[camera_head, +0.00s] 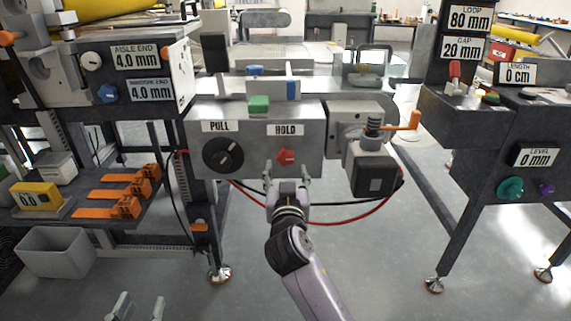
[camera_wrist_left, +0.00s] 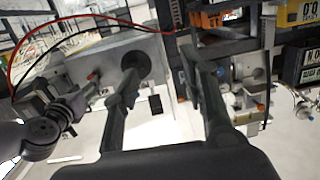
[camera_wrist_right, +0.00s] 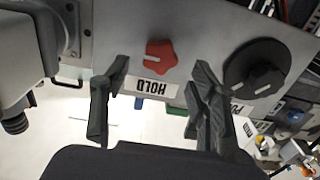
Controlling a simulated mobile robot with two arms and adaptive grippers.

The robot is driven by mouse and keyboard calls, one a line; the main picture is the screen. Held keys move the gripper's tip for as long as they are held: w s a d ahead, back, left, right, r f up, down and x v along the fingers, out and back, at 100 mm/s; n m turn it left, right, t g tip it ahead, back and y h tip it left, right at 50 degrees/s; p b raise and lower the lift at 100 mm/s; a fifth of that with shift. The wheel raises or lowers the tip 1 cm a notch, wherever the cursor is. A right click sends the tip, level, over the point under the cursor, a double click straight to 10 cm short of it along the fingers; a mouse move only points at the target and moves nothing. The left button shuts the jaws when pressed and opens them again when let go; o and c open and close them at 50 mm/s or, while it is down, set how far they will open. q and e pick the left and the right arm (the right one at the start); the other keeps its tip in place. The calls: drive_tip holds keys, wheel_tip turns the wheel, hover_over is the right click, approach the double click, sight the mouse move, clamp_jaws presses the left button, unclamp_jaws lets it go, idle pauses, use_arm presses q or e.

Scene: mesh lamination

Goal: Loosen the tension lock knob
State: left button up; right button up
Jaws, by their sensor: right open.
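A red lobed knob (camera_head: 286,157) sits above the right gripper on the front of a grey box (camera_head: 255,180), under the HOLD label (camera_head: 285,129). It also shows in the right wrist view (camera_wrist_right: 161,55), with a white mark. A larger black dial (camera_head: 223,158) is under the PULL label. No label reads "tension lock". My right gripper (camera_head: 287,171) is open in front of the box, and the red knob appears between its fingertips in the right wrist view. I see no contact. My left gripper (camera_head: 139,307) is open and empty, low at the front left.
An orange crank handle (camera_head: 402,124) and a dark motor block (camera_head: 376,180) are right of the box. Red and black cables (camera_head: 338,222) hang below it. The floor below the box is open.

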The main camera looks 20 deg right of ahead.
sight(286, 160)
use_arm(q)
drive_tip(key=shift+w+d+r+t+h+b, duration=0.1)
drive_tip(key=shift+d+r+t+h+b, duration=0.1)
drive_tip(key=shift+r+t, duration=0.55)
drive_tip(key=shift+w+d+r+t+h+b, duration=0.1)
drive_tip(key=shift+d+r+t+h, duration=0.2)
drive_tip(key=shift+r, duration=0.85)
use_arm(e)
drive_tip(key=shift+x, duration=2.65)
use_arm(q)
drive_tip(key=shift+a, duration=0.15)
use_arm(e)
drive_tip(key=shift+c, duration=0.5)
drive_tip(key=c, duration=1.1)
